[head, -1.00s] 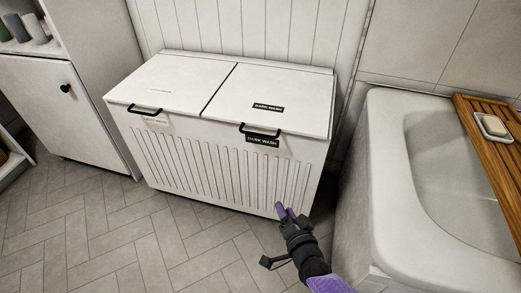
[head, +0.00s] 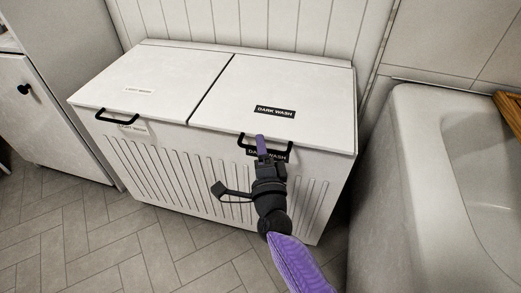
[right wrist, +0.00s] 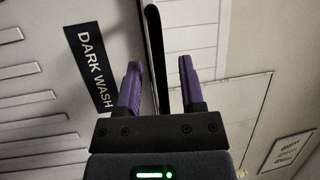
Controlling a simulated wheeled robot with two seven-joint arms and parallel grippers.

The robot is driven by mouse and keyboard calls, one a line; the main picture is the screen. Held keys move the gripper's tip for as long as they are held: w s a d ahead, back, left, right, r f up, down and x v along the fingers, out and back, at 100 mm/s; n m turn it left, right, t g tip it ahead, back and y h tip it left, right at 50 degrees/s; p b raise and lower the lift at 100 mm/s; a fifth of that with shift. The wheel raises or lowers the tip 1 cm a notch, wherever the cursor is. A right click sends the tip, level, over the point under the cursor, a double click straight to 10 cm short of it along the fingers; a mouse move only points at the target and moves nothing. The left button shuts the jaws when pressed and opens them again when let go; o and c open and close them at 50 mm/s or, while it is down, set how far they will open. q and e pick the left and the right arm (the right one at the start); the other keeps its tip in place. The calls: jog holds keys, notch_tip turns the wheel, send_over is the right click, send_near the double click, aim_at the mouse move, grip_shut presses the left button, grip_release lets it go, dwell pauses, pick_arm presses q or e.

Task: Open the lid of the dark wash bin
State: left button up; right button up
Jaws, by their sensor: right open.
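The dark wash bin is the right half of a white ribbed double hamper, and its lid (head: 295,85) is shut. The lid carries a black "DARK WASH" label and a black bar handle (head: 283,155) on its front edge. My right gripper (head: 262,145) is in front of that handle, its fingers pointing at it. In the right wrist view the gripper (right wrist: 160,85) is open, and the black handle bar (right wrist: 156,50) lies between the lines of its two purple fingers. I cannot tell whether they touch it. My left gripper is not in view.
The light wash lid (head: 145,80), also shut, is on the left with its own black handle (head: 117,117). A white bathtub (head: 420,180) stands close on the right. A white cabinet (head: 50,115) is at the left. Tiled floor (head: 100,240) in front is clear.

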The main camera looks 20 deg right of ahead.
jog(key=shift+w, duration=0.15)
grip_shut()
dwell(0.9)
dwell(0.5)
